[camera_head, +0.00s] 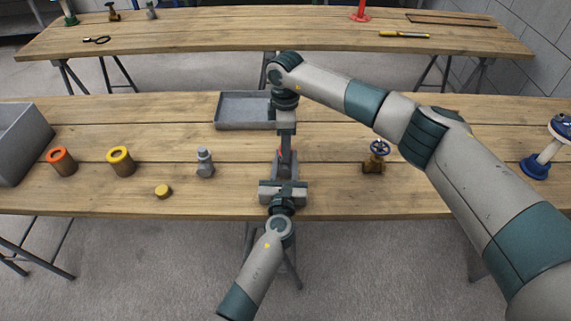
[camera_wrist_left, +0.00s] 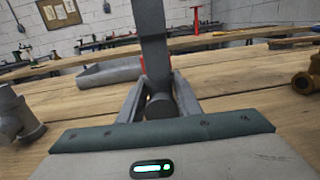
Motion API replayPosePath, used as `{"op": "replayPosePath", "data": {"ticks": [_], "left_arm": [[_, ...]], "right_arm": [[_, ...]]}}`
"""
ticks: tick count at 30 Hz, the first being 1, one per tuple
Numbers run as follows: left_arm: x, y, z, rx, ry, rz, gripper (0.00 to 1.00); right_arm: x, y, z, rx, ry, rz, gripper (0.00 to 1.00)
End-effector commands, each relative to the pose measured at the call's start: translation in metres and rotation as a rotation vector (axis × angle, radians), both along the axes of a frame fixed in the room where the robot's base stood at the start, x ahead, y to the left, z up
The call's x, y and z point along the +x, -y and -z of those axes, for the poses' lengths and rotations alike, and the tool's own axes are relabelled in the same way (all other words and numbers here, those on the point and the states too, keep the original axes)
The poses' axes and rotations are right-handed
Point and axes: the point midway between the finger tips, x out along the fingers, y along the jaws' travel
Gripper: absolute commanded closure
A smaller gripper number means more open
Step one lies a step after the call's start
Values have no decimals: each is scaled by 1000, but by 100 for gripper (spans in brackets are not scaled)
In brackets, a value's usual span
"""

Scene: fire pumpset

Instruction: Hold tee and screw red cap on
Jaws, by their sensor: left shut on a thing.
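In the head view my left gripper (camera_head: 284,172) reaches in from the bottom, low over the near table. In the left wrist view its two fingers (camera_wrist_left: 160,98) are shut on a grey rounded piece, probably the tee (camera_wrist_left: 160,106), mostly hidden in the head view. My right gripper (camera_head: 286,152) points down from above at the same spot. It shows as a dark upright bar in the left wrist view (camera_wrist_left: 152,45). A small red bit, perhaps the red cap (camera_head: 280,152), shows beside it, largely hidden. I cannot tell whether the right jaws hold it or whether it touches the tee.
On the near table (camera_head: 330,200), an orange-topped pot (camera_head: 61,160), a yellow-topped pot (camera_head: 120,161), a yellow cap (camera_head: 162,191) and a grey fitting (camera_head: 205,164) stand left. A grey tray (camera_head: 228,125) lies behind. A brass valve (camera_head: 374,164) stands right; a grey bin (camera_head: 25,150) far left.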

Motion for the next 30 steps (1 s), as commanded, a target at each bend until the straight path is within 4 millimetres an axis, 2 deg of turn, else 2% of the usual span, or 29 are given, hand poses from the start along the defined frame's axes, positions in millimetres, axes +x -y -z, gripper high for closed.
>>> {"op": "replayPosePath", "data": {"ticks": [5,11,17,24,30], "left_arm": [[0,0,1,0,-1,0,100],[0,0,1,0,-1,0,100],[0,0,1,0,-1,0,100],[0,0,1,0,-1,0,100],[0,0,1,0,-1,0,100]], "right_arm": [[0,0,0,0,-1,-1,48],[0,0,-11,0,0,-2,48],[0,0,-39,0,1,-1,48],[1,0,-82,1,2,-2,48],[0,0,-109,0,1,0,48]]}}
